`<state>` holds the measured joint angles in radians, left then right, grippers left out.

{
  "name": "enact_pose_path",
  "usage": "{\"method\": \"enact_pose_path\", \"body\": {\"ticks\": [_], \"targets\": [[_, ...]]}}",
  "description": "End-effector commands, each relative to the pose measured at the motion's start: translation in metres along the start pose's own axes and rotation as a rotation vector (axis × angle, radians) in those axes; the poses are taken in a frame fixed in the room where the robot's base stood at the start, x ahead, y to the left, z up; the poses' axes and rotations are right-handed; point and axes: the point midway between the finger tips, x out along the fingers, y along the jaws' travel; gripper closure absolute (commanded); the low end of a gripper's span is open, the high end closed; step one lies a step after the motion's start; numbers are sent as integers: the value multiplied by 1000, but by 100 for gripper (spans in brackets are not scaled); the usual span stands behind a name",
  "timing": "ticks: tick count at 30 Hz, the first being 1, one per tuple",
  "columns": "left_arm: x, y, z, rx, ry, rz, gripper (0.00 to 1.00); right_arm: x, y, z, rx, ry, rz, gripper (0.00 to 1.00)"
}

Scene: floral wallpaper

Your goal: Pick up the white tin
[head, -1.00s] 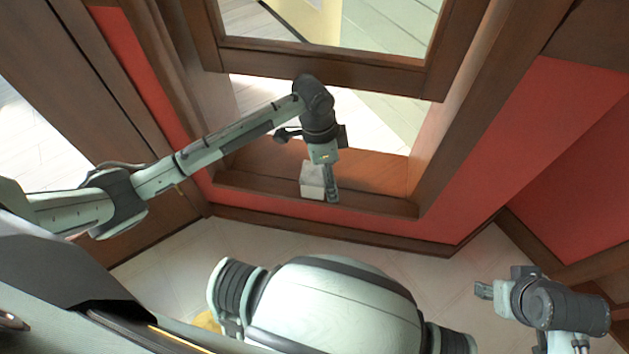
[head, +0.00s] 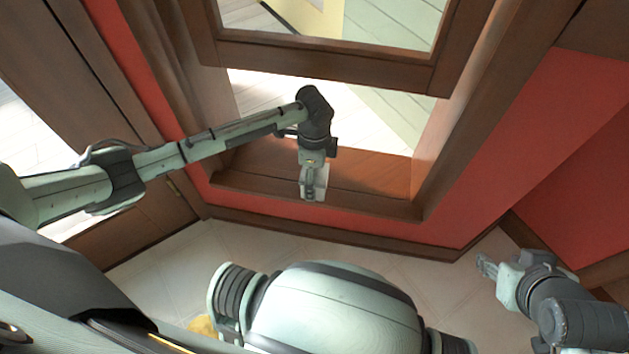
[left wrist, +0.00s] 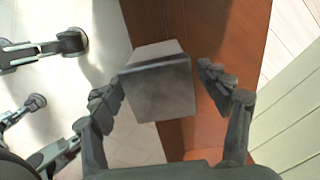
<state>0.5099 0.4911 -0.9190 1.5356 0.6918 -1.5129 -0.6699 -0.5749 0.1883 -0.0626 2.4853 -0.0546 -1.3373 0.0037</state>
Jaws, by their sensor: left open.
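The white tin (head: 321,182), a small boxy block, stands on the brown wooden window sill. It looks grey in the left wrist view (left wrist: 160,92), where it lies between the two fingers. My left gripper (head: 309,192) is over the tin and hides part of it. The left wrist view shows this gripper (left wrist: 164,78) open, with one finger on each side of the tin. The left finger is very close to the tin; I cannot tell if it touches. A gap shows on the right. My right gripper (head: 487,266) is far off at the lower right; its opening is unclear.
The wooden sill (head: 375,182) is bare to the right of the tin. A window frame (head: 330,60) rises behind it. Red wall (head: 500,165) flanks the sill. Pale floor (head: 390,265) lies below, with a yellow thing (head: 204,325) partly hidden by my body.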

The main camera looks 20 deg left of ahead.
Motion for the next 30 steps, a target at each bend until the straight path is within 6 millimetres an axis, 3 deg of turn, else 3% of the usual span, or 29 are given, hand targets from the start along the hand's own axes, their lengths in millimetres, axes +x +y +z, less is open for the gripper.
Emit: {"method": "enact_pose_path", "body": {"ticks": [7, 22, 30], "targets": [[1, 0, 0, 0, 0, 0, 25, 0, -1, -2, 0, 6, -2, 60], [1, 0, 0, -1, 0, 0, 87, 0, 0, -1, 0, 4, -1, 60], [-1, 0, 0, -1, 1, -1, 87, 0, 0, -1, -1, 2, -1, 60]]}}
